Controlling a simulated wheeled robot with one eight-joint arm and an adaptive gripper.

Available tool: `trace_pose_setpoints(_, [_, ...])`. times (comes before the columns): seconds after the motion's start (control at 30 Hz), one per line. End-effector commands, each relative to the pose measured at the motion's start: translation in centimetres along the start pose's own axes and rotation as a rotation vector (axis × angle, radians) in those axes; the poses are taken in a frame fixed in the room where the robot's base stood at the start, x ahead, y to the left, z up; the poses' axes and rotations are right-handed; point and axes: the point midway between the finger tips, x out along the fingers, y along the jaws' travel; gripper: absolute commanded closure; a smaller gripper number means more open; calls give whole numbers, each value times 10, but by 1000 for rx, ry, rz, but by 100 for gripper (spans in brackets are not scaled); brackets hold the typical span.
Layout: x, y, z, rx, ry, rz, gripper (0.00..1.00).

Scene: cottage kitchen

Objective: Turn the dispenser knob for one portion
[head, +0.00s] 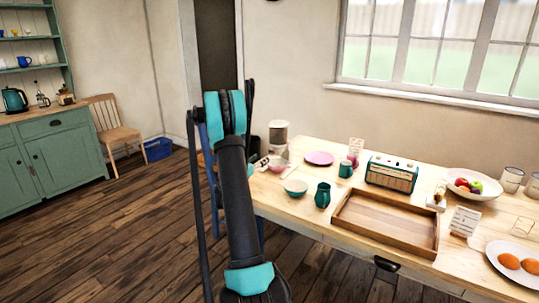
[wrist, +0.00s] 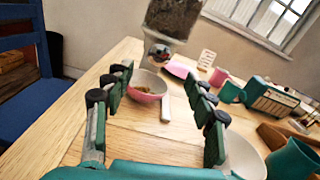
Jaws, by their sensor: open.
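The dispenser (wrist: 174,18) stands at the far left end of the wooden table, with dark brown contents in its clear hopper. Its top is cut off in the wrist view; it also shows in the head view (head: 278,135). The knob (wrist: 157,53) is a small round part below the hopper, seen between my fingers. A pink bowl (wrist: 149,94) sits below it; I cannot make out its contents. My gripper (wrist: 162,95) is open and empty, short of the dispenser and apart from the knob. In the head view my arm hides most of the gripper.
A pale bowl (wrist: 243,158) and a green jug (wrist: 294,160) stand close right of my gripper. A pink plate (head: 319,158), a green radio (head: 391,173) and a wooden tray (head: 345,220) lie further right. A blue chair (wrist: 22,95) is at the left.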

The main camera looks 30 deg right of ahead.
Motion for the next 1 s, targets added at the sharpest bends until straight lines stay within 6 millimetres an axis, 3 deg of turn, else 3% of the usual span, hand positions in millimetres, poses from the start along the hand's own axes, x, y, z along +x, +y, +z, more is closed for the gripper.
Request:
trace_pose_setpoints(0.2, [44,-1,0,0,1,-2,44])
trace_pose_setpoints(0.4, [72,0,0,0,1,-1,44])
trace_pose_setpoints(0.6, [84,0,0,0,0,1,44])
trace_pose_setpoints(0.87, [85,0,0,0,0,1,44])
trace_pose_setpoints(1.0, [85,0,0,0,0,1,59])
